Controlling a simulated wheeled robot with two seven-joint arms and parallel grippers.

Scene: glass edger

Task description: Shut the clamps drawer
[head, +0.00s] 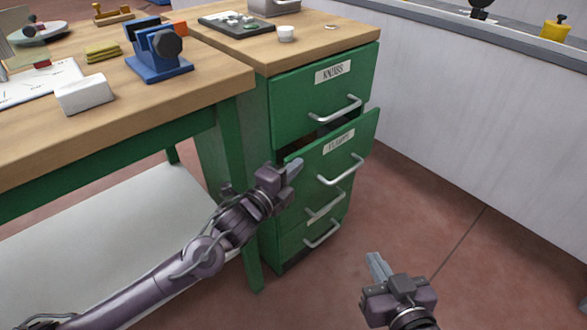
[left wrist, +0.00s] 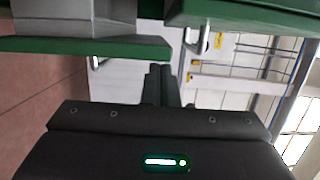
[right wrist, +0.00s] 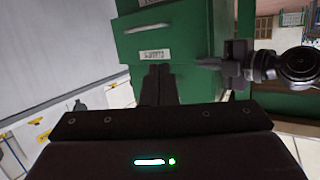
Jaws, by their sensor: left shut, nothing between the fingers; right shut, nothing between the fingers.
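The clamps drawer (head: 345,165) is the second from the top in the green cabinet and is pulled out, with a dark gap showing above its front. Its label (head: 339,142) is hard to read. Its silver handle (head: 341,172) is on the front face. My left gripper (head: 294,167) is shut and empty, close to the left edge of that drawer front; contact cannot be told. A green drawer edge (left wrist: 100,47) shows beside its fingers in the left wrist view. My right gripper (head: 374,262) is shut and empty, apart from the cabinet, at lower right.
The drawer labelled KNOBS (head: 322,100) above is shut, and the lower drawers (head: 310,232) look shut. A wooden workbench (head: 215,82) with a blue vise (head: 157,52) stands at left. The red floor (head: 440,215) right of the cabinet is clear up to a grey wall (head: 465,110).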

